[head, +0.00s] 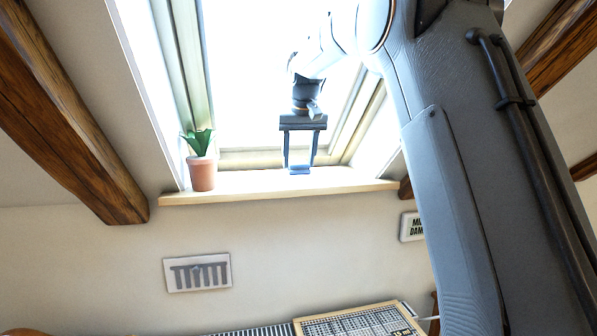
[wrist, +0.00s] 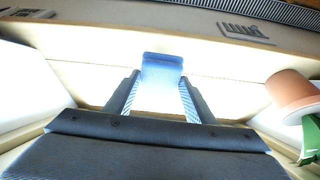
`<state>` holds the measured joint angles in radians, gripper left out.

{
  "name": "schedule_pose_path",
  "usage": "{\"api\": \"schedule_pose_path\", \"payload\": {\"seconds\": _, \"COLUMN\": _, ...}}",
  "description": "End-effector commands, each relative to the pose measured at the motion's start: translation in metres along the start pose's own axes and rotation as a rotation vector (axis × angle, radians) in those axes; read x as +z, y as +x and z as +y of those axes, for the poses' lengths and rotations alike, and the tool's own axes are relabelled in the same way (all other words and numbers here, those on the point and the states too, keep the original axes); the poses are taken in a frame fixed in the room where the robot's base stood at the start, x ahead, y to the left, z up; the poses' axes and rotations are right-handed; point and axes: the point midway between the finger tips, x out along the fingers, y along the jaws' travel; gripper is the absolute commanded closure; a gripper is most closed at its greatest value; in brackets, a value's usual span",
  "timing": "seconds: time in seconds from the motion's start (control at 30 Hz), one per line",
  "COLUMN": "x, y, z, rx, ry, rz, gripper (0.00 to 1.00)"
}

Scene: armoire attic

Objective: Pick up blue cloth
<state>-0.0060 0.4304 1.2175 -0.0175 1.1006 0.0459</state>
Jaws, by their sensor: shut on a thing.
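The blue cloth (head: 300,171) is at the window sill (head: 250,187), between the fingertips of my gripper (head: 300,165). In the wrist view the cloth (wrist: 162,66) shows as a small pale blue folded piece that spans the gap between the two fingers of my gripper (wrist: 159,82). The fingers stand apart by about the cloth's width and are shut on it. I cannot tell whether the cloth touches the sill or is just above it. The bright light washes out part of the sill around it.
A potted plant (head: 203,172) stands on the sill to the left; it also shows at the right of the wrist view (wrist: 293,95). The bright skylight frame (head: 240,155) rises behind.

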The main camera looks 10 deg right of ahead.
Motion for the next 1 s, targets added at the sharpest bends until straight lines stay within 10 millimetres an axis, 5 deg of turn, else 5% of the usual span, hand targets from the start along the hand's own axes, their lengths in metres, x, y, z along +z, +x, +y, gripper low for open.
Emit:
{"api": "schedule_pose_path", "payload": {"seconds": 0.37, "x": 0.040, "y": -0.016, "z": 0.000, "rx": 0.000, "ry": -0.001, "rz": 0.001, "gripper": 0.73}}
{"api": "schedule_pose_path", "payload": {"seconds": 1.0, "x": 0.137, "y": -0.057, "z": 0.000, "rx": 0.000, "ry": 0.000, "rz": 0.001, "gripper": 0.73}}
